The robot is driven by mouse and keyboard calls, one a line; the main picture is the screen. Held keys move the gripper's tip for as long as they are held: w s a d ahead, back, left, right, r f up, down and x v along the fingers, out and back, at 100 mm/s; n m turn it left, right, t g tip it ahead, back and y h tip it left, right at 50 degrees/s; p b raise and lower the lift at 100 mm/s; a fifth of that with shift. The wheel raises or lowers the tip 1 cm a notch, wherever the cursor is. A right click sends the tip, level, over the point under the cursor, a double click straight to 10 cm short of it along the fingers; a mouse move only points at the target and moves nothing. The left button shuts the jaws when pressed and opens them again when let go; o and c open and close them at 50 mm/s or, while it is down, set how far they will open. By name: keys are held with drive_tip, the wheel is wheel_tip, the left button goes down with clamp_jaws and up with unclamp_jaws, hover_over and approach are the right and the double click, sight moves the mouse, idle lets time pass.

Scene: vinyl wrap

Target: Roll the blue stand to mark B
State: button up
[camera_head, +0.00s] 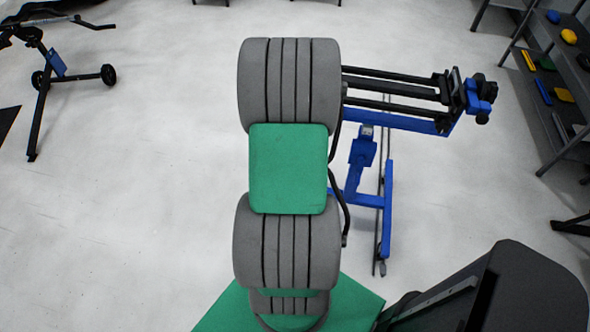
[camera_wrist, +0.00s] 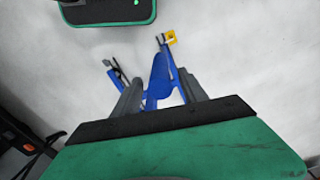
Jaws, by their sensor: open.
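The blue stand (camera_head: 387,205) is on the floor right of my arm in the head view. It has blue legs, a blue crossbar and black bars along its top, with blue and black fittings at the right end. My arm hides its left part. The wrist view also shows the blue stand (camera_wrist: 161,80), with a small yellow part at its far end. My gripper (camera_wrist: 157,84) shows in the wrist view as two grey fingers, apart and open. The stand appears between and beyond them; I cannot tell the gap. The head view does not show my gripper. I see no mark B.
A black stand with wheels and a small blue part (camera_head: 57,64) is at the upper left. A dark shelf (camera_head: 555,95) with coloured items is at the right edge. A large dark object (camera_head: 535,300) fills the lower right. The pale floor (camera_head: 130,220) at left is clear.

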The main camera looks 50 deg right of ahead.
wheel_tip(320, 180, down, 4)
drive_tip(key=shift+f, duration=0.1)
clamp_jaws()
idle(0.5)
idle(1.0)
